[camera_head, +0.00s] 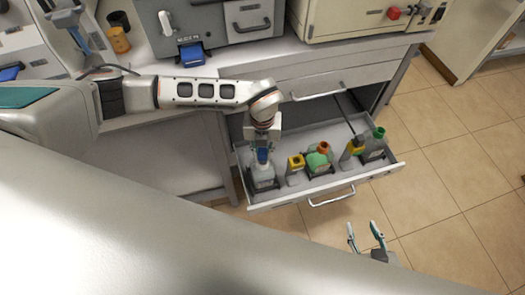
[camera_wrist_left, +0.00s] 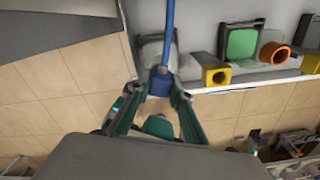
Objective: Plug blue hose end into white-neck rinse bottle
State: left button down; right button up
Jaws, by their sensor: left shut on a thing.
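My left gripper (camera_head: 263,147) reaches down over the left end of the open drawer. It is shut on the blue hose end (camera_wrist_left: 160,84), and the blue hose (camera_wrist_left: 168,36) runs up from it in the left wrist view. The pale bottle (camera_head: 262,178) stands in the drawer directly below this gripper. Its neck is largely covered by the gripper and hose end, so I cannot tell whether the hose end is inside it or just above. My right gripper (camera_head: 362,226) is open and empty, in front of the drawer and apart from it.
The drawer (camera_head: 330,190) also holds a yellow-necked bottle (camera_head: 295,166), an orange-capped green bottle (camera_head: 319,158), another yellow-topped bottle (camera_head: 354,148) and a green-capped bottle (camera_head: 375,144). Grey machines (camera_head: 222,20) stand on the counter behind. The tiled floor (camera_head: 460,180) at right is clear.

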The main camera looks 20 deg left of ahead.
pick_arm(q)
jog(key=shift+f, duration=0.4)
jog(key=shift+s+f, duration=0.1)
jog(key=shift+f, duration=0.2)
